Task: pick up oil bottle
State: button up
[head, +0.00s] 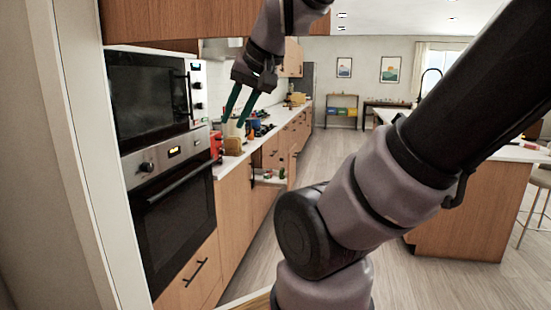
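My gripper (234,121) hangs in the upper middle of the head view, in front of the counter in the picture. Its two teal fingers point down and stand apart with nothing visible between them, so it is open. I cannot make out an oil bottle for sure.
A red item (216,146) and a tan block (234,146) stand on the counter's near end. An oven (175,205) and microwave (148,97) are at left. A wooden island (458,215) is at right. Clear floor (325,160) runs between. My arm hides much of the right.

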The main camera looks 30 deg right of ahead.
aim_at(281, 168)
jog(key=z, duration=0.8)
jog(key=i+l+z, duration=0.15)
jog(key=i+z, duration=0.15)
jog(key=i, duration=0.2)
jog(key=i+z, duration=0.3)
jog(key=i, duration=1.2)
jog(key=i+l, duration=0.1)
jog(key=i, duration=0.9)
jog(key=i+u, duration=0.1)
jog(key=u, duration=0.25)
jog(key=i+u, duration=0.1)
jog(key=u, duration=0.3)
jog(key=i+l+u, duration=0.1)
jog(key=u, duration=0.25)
jog(key=i+l, duration=0.4)
